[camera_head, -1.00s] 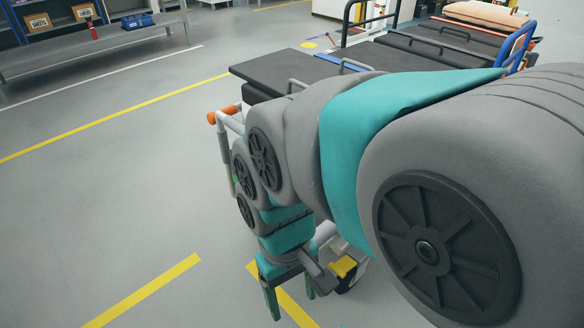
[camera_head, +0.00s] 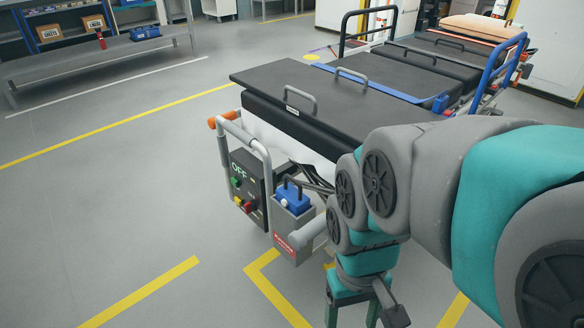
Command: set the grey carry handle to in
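Two small grey loop handles, one near the end (camera_head: 301,100) and one farther back (camera_head: 352,79), stand on the black top. I cannot tell for certain which of these is the carry handle; the tubular one is the largest. My gripper (camera_head: 352,315) points down at the bottom of the view, right of and nearer than the tubular handle, not touching it. Its green fingers are apart and nothing shows between them. The frame edge cuts off the tips.
Below the tubular handle are a dark control box (camera_head: 247,185) marked OFF, with coloured buttons, and a grey box (camera_head: 291,222) with a blue battery-like block (camera_head: 292,197). A grey bench (camera_head: 100,55) stands at the back left. The floor (camera_head: 110,210) on the left is clear.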

